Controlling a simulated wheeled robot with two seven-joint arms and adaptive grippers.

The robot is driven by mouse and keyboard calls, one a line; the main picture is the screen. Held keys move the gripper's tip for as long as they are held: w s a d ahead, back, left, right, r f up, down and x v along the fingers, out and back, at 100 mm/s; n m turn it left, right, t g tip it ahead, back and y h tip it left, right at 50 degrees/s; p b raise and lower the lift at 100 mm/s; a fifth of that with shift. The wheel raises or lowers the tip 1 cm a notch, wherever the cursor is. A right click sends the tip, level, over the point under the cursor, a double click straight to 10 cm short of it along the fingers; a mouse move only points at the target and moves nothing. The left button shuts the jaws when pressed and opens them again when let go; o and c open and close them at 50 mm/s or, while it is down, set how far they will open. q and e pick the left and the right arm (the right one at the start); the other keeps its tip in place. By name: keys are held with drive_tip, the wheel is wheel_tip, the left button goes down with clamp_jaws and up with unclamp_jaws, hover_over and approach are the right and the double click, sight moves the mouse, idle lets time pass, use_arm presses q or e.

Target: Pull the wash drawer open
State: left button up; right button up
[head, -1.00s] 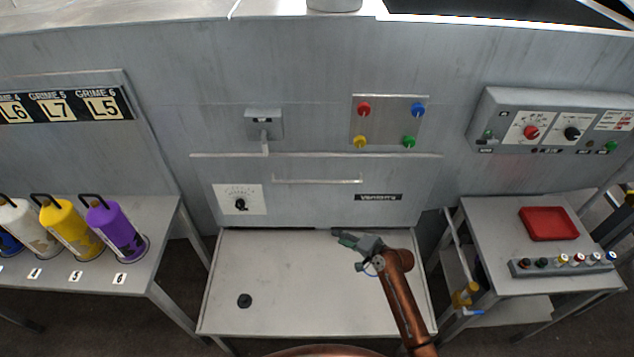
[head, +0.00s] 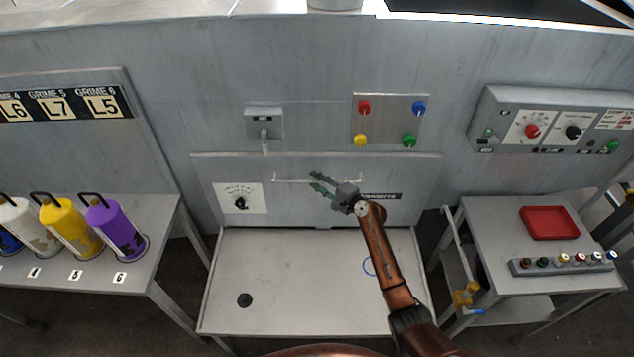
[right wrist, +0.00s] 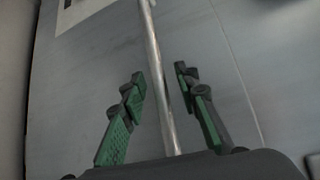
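The wash drawer front (head: 300,208) is a grey panel with a dial plate (head: 240,198) on its left and a dark label on its right, partly covered by my arm. It looks shut. Its long bar handle (head: 295,180) runs across the upper part. My right gripper (head: 316,182) is at the right half of the handle, fingers open. In the right wrist view the handle bar (right wrist: 158,80) passes between the two green-padded fingers (right wrist: 160,98), with a gap visible on each side. My left gripper is not in view.
A side table with a red tray (head: 549,223) stands right; coloured cylinders (head: 115,230) stand left.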

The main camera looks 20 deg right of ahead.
clamp_jaws()
idle(0.4)
idle(0.4)
